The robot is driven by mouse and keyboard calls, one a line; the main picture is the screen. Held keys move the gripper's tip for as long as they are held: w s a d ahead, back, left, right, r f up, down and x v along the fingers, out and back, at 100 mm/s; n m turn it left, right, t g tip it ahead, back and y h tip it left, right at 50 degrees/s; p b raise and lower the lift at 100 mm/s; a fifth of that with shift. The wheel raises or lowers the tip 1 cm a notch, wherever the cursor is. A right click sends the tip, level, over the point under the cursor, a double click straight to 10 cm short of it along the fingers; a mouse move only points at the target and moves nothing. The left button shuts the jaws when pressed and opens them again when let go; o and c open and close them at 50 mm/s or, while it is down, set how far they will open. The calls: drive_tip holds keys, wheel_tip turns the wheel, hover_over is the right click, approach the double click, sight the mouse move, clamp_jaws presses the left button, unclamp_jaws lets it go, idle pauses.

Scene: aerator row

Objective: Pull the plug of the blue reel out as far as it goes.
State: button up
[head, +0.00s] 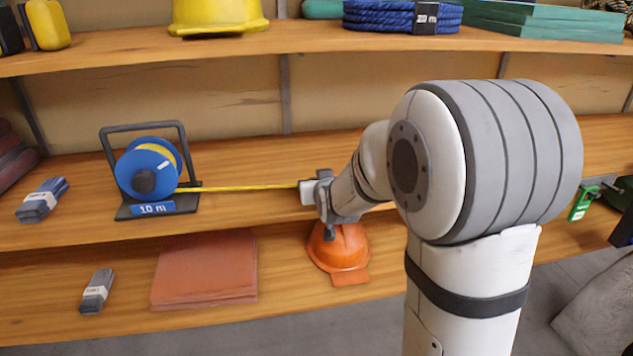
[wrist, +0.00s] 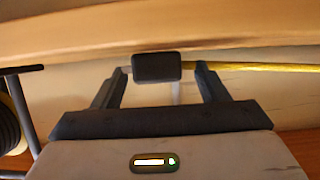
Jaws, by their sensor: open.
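The blue reel (head: 150,172) stands in a black frame on the middle shelf at the left of the head view, with a "10 m" label. Its yellow cable (head: 245,187) runs out straight to the right, to my gripper (head: 318,194). In the wrist view the dark block-shaped plug (wrist: 157,66) sits between the fingertips of my gripper (wrist: 161,72), with the cable (wrist: 255,68) leading off to the right. The fingers stand apart, with a gap at the plug's right side. Whether the left finger touches it, I cannot tell.
An orange helmet (head: 338,248) and a reddish-brown stack (head: 205,268) lie on the lower shelf below the cable. A grey-blue bundle (head: 42,200) lies left of the reel. A green plug (head: 582,204) shows at far right. The upper shelf edge (head: 285,48) runs above.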

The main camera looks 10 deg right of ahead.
drive_tip(key=p+v, duration=0.1)
drive_tip(key=v, duration=0.5)
drive_tip(key=shift+s+r, duration=0.1)
drive_tip(key=shift+r, duration=0.15)
drive_tip(key=s+r+g+p, duration=0.5)
drive_tip(key=s+r+p, duration=0.5)
drive_tip(key=s+p, duration=0.2)
drive_tip(key=s+d+r+g+p, duration=0.1)
drive_tip(key=s+r+g+p, duration=0.4)
drive_tip(key=s+r+p, duration=0.5)
drive_tip(key=s+p, duration=0.2)
drive_tip(key=s, duration=0.3)
drive_tip(key=shift+r+g, duration=0.2)
drive_tip(key=shift+g, duration=0.2)
